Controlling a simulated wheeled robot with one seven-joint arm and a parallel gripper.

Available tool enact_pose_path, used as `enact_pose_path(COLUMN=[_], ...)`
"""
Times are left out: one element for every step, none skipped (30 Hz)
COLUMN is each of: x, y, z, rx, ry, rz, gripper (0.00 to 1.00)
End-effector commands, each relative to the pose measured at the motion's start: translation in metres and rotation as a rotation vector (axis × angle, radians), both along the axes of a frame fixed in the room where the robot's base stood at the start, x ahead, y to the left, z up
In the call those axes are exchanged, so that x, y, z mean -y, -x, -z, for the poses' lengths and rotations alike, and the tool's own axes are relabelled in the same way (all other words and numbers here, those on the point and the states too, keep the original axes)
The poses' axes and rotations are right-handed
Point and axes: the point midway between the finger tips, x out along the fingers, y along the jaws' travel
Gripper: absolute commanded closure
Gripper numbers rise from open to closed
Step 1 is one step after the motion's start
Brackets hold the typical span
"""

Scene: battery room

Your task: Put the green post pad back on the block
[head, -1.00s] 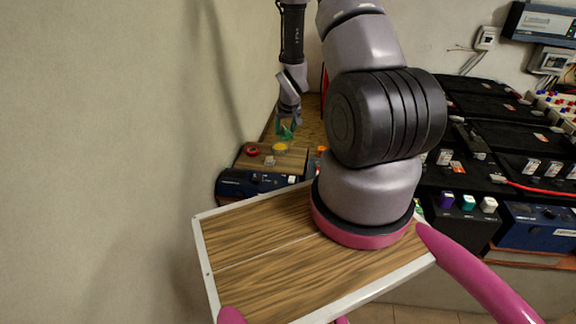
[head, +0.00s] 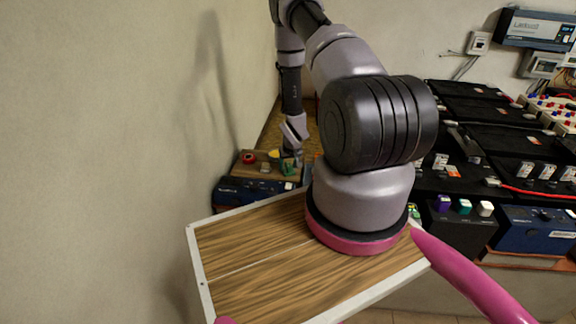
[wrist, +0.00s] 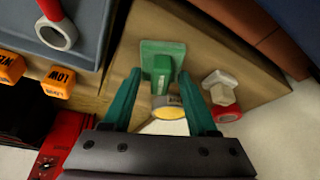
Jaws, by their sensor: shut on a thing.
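The green post pad (wrist: 176,47), a flat green plate with a raised post, shows between the fingertips of my gripper (wrist: 162,75) in the wrist view. My gripper is shut on it, over a tan wooden surface (wrist: 207,55). I cannot tell whether the pad touches that surface. In the head view my gripper (head: 291,162) is low at the right part of a wooden-topped block (head: 236,170), and the pad is too small to make out clearly. A yellow round piece (wrist: 169,112) lies under the gripper, close to the pad.
A red round piece with a white hexagonal top (wrist: 218,85) stands right of the pad. A blue unit (head: 236,192) is below the block; black batteries (head: 500,140) fill the right.

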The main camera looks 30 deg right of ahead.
Motion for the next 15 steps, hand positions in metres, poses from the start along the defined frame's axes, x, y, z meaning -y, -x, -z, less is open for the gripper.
enact_pose_path(x=[0.0001, 0.0002, 0.0002, 0.0001, 0.0001, 0.0001, 0.0001, 0.0001, 0.0001, 0.0001, 0.0002, 0.0002, 0.0002, 0.0002, 0.0002], y=[-0.0006, -0.0008, -0.0008, -0.0007, -0.0007, -0.0007, -0.0007, -0.0006, -0.0007, -0.0007, -0.001, -0.0009, -0.0009, -0.0009, -0.0008], z=[0.0003, 0.0, -0.0003, -0.0003, -0.0003, -0.0003, 0.0001, 0.0008, 0.0021, 0.003, 0.0023, 0.0022, 0.0021, 0.0021, 0.0022], rx=[0.002, 0.002, 0.002, 0.002, 0.002, 0.002, 0.001, 0.001, 0.001, 0.002, 0.002, 0.002, 0.002, 0.002, 0.002], ry=[0.0, 0.0, 0.0, 0.0, 0.0, 0.0, 0.0, 0.0, 0.0, 0.0, 0.0, 0.0, 0.0, 0.0, 0.0], rz=[0.0, 0.0, 0.0, 0.0, 0.0, 0.0, 0.0, 0.0, 0.0, 0.0, 0.0, 0.0, 0.0, 0.0, 0.0], gripper=[0.86, 0.86, 0.86, 0.86, 0.86, 0.86, 0.86, 0.86, 0.86, 0.86, 0.3, 0.15, 0.11, 0.11, 0.11])
